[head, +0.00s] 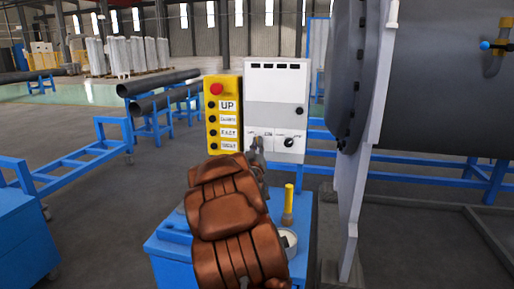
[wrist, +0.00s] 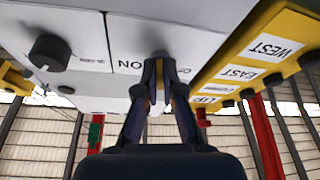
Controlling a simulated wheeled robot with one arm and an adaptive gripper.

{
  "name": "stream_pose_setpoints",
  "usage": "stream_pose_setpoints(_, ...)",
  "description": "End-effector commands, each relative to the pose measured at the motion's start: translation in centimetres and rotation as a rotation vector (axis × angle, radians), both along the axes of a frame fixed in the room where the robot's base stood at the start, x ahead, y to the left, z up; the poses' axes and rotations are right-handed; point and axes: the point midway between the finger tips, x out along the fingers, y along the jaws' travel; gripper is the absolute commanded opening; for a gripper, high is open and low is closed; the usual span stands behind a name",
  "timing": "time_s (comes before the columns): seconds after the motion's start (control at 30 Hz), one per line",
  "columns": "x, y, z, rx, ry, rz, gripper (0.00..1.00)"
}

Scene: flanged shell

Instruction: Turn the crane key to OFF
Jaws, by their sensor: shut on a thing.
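The white control box (head: 276,98) stands upright behind the blue cart, and the crane key switch is at the lower left of its front. In the wrist view, which is upside down, my gripper (wrist: 160,85) reaches up to the box's panel (wrist: 80,82). Its fingertips are closed together on the crane key, which they mostly hide. "ON" is readable beside the fingers, and the label on the other side is partly covered. In the head view my gripper (head: 256,146) is at the key switch, partly behind my brown arm. I cannot tell which way the key points.
A black rotary knob (head: 289,142) sits right of the key, also seen in the wrist view (wrist: 49,52). A yellow button box (head: 223,113) with a red button adjoins on the left. A yellow-handled tool (head: 289,200) stands on the blue cart (head: 170,262). A large grey flanged shell (head: 430,90) fills the right.

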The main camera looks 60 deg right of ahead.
Motion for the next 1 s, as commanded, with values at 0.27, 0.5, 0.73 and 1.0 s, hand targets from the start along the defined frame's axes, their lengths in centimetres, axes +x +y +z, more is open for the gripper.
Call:
stream_pose_setpoints(0.27,-0.31,-0.09,0.33,-0.092,0.228,-0.004,0.0)
stream_pose_setpoints(0.5,-0.32,-0.11,0.35,-0.148,0.38,-0.003,0.0)
stream_pose_setpoints(0.73,-0.28,-0.09,0.32,-0.177,0.466,-0.002,0.0)
stream_pose_setpoints(1.0,-0.3,-0.1,0.35,-0.189,0.499,-0.003,0.0)
